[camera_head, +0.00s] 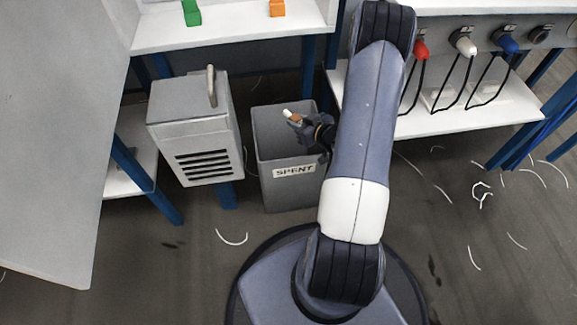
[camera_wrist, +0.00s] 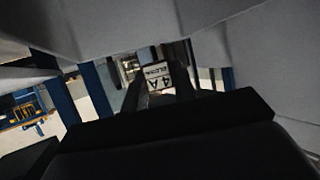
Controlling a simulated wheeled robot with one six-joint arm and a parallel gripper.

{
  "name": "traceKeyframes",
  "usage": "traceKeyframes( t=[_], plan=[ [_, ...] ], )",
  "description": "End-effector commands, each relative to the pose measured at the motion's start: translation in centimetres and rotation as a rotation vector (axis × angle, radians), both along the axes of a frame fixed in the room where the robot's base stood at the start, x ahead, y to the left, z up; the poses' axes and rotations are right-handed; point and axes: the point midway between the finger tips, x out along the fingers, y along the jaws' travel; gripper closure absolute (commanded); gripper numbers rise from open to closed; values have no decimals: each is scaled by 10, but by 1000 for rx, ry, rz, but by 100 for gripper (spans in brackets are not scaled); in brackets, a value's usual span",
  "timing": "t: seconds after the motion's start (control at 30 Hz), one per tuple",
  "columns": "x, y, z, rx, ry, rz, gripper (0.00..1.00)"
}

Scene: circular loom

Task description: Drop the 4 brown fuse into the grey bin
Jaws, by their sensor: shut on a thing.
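The brown fuse (camera_head: 294,117) has a pale end and is held at the tip of my gripper (camera_head: 302,123). In the wrist view, the fuse (camera_wrist: 160,76) shows a white label reading "4 A" between the dark fingers of my gripper (camera_wrist: 160,94). My gripper is shut on it. The grey bin (camera_head: 287,190) stands on the floor with a "SPENT" label on its front. In the head view, the fuse and gripper overlap the bin's open top; their exact height against the rim is hard to tell. My arm hides the bin's right side.
A grey vented box (camera_head: 196,140) with a handle stands left of the bin. A white shelf (camera_head: 225,32) behind holds a green block (camera_head: 191,12) and an orange block (camera_head: 277,8). At right, red (camera_head: 421,50), white (camera_head: 465,45) and blue (camera_head: 508,44) plugs hang above a bench.

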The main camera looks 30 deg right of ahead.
Motion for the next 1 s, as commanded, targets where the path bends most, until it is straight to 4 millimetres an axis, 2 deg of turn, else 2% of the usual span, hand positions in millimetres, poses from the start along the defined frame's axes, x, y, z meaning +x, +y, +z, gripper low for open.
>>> traceKeyframes(
  t=[0.03, 0.23, 0.6, 0.63, 0.9, 1.0],
  plan=[
    [0, 0, -12, 1, 0, 0, 100],
    [0, 0, -33, 1, 0, 0, 100],
    [0, 0, -37, -1, 0, -1, 100],
    [0, 0, -37, -1, 0, -1, 71],
    [0, 0, -37, 0, 0, -1, 49],
    [0, 0, -37, 0, 0, -1, 48]
  ],
)
